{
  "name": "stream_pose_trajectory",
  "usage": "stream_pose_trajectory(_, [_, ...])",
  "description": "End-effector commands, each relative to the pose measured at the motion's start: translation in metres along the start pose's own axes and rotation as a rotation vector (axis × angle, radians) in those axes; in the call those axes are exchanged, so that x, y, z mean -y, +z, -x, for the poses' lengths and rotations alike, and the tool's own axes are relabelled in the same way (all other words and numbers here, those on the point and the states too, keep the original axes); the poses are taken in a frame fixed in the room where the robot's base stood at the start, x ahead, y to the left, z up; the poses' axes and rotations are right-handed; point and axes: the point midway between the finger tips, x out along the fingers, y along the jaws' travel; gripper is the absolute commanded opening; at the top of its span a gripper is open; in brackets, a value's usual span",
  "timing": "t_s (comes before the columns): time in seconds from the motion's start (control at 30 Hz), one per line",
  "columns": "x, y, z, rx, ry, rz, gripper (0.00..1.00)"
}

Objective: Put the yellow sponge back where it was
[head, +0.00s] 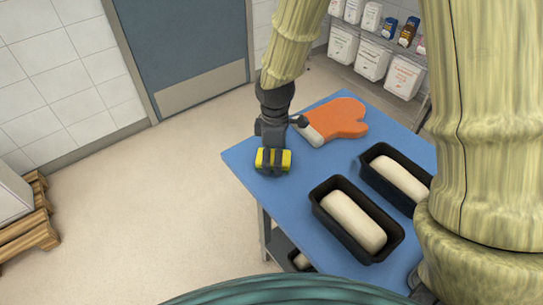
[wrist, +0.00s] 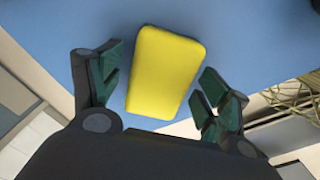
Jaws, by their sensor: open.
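The yellow sponge (head: 286,160) lies on the blue table top (head: 315,168) near its left corner in the head view. In the wrist view the sponge (wrist: 165,72) is a plain yellow block, slightly tilted, on the blue surface. My gripper (head: 272,160) is directly over the sponge in the head view and hides its middle. In the wrist view my gripper (wrist: 160,92) is open, with one green-padded finger on each side of the sponge and a gap at both sides. Whether the sponge touches the table fully is hard to tell.
An orange oven mitt (head: 343,120) lies just behind and right of my gripper. Two black loaf tins with pale dough, a nearer one (head: 318,207) and a farther one (head: 372,157), stand to the right.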

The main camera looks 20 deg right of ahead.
Motion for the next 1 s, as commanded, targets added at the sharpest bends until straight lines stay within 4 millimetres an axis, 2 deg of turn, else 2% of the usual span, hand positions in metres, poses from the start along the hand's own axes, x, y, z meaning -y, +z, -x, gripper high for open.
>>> stream_pose_trajectory(0.27, [-0.001,0.0,0.02,-0.002,0.002,-0.001,0.77])
stream_pose_trajectory(0.8, [-0.001,0.0,0.096,-0.002,0.002,-0.001,0.77])
stream_pose_trajectory(1.0, [-0.001,0.0,0.114,-0.001,0.002,-0.001,0.77])
